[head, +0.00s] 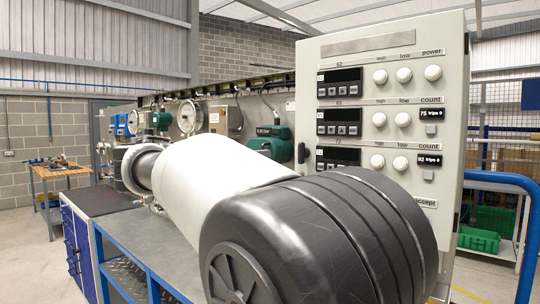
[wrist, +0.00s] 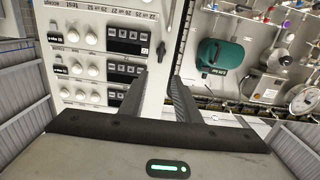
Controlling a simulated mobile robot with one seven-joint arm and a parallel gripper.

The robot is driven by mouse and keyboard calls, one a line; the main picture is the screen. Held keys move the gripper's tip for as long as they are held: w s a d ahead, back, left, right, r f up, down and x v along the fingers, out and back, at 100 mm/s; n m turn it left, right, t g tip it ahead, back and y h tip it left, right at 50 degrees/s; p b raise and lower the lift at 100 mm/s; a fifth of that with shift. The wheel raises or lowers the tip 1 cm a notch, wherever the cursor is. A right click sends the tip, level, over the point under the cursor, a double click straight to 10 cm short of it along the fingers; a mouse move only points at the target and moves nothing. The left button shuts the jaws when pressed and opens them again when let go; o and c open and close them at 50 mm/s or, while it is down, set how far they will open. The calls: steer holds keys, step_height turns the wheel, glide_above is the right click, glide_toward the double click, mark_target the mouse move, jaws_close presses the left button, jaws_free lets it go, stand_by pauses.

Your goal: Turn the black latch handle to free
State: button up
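The black latch handle (head: 301,153) is a small dark piece at the left edge of the tall grey gauge panel (head: 447,100) in the head view. In the wrist view a small black piece that looks like the same handle (wrist: 161,49) sits at the panel's edge, just above the gap between my fingertips. My gripper (wrist: 161,76) is open, its two dark fingers apart with nothing between them. The fingertips look apart from the handle, but the distance is hard to tell. In the head view my own arm hides the gripper.
The panel carries white knobs (head: 380,76) and black displays (head: 340,82). A green device (head: 270,142) is mounted on the board behind, also visible in the wrist view (wrist: 222,57). A blue rail (head: 527,190) stands at the right. A grey bench (head: 165,255) lies below my arm.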

mark_target(299, 148)
steer(key=p+x, duration=0.2)
steer(key=x, duration=0.6)
steer(key=p+x, duration=0.2)
steer(key=x, duration=0.7)
steer(key=shift+w+r, duration=0.2)
steer(key=shift+r, duration=0.05)
steer(key=shift+c, duration=0.5)
jaws_close()
